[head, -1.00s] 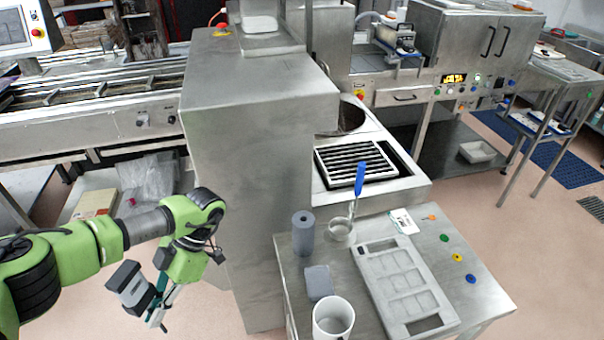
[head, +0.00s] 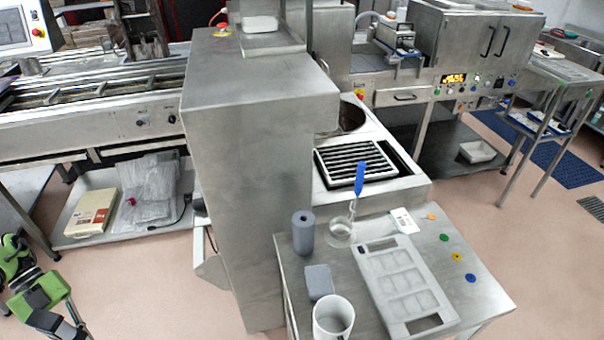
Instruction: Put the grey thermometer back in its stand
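A grey upright cylinder (head: 303,235) with a dark opening in its top stands at the left edge of the steel table; it may be the stand, but I cannot be sure. Nothing sticks out of it. I cannot pick out a grey thermometer. A small grey block (head: 319,282) lies in front of the cylinder. My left arm shows at the lower left corner, far from the table; only the rear part of what looks like my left gripper (head: 72,329) shows, and its fingertips are cut off by the frame. My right gripper is out of view.
The steel table (head: 465,300) also holds a white mug (head: 333,320), a clear beaker (head: 339,236) with a blue-handled tool (head: 359,180), a mould tray (head: 402,287), a white card (head: 403,221) and several coloured discs. A tall steel cabinet (head: 255,190) stands left of it.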

